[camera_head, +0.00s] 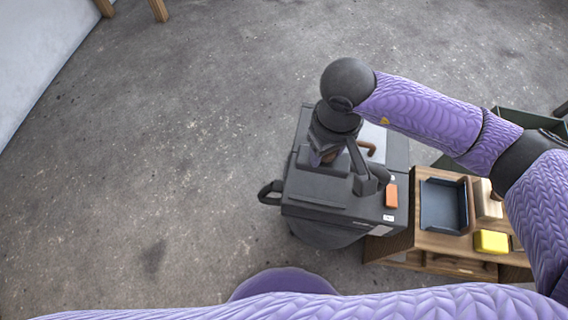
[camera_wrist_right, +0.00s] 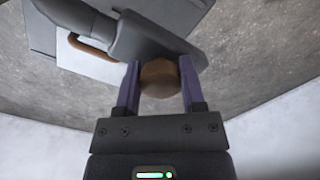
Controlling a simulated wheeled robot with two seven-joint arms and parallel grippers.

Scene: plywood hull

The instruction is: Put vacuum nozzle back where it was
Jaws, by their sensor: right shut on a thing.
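My right gripper (camera_wrist_right: 160,84) is shut on the brown, rounded grip of the vacuum nozzle (camera_wrist_right: 155,35), with a purple finger on each side. The nozzle's dark grey body extends beyond the fingers in the right wrist view. In the head view my right gripper (camera_head: 324,157) points down over the top of the dark grey vacuum machine (camera_head: 315,205). There the hand and wrist partly hide the nozzle, and I cannot tell whether it touches the machine. My left gripper is out of view.
The machine has a white panel with a brown handle (camera_head: 368,148), an orange block (camera_head: 391,196) and a side handle (camera_head: 268,193). To its right stands a wooden unit (camera_head: 430,243) with a dark tray (camera_head: 443,206) and a yellow block (camera_head: 491,241). Concrete floor is clear on the left.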

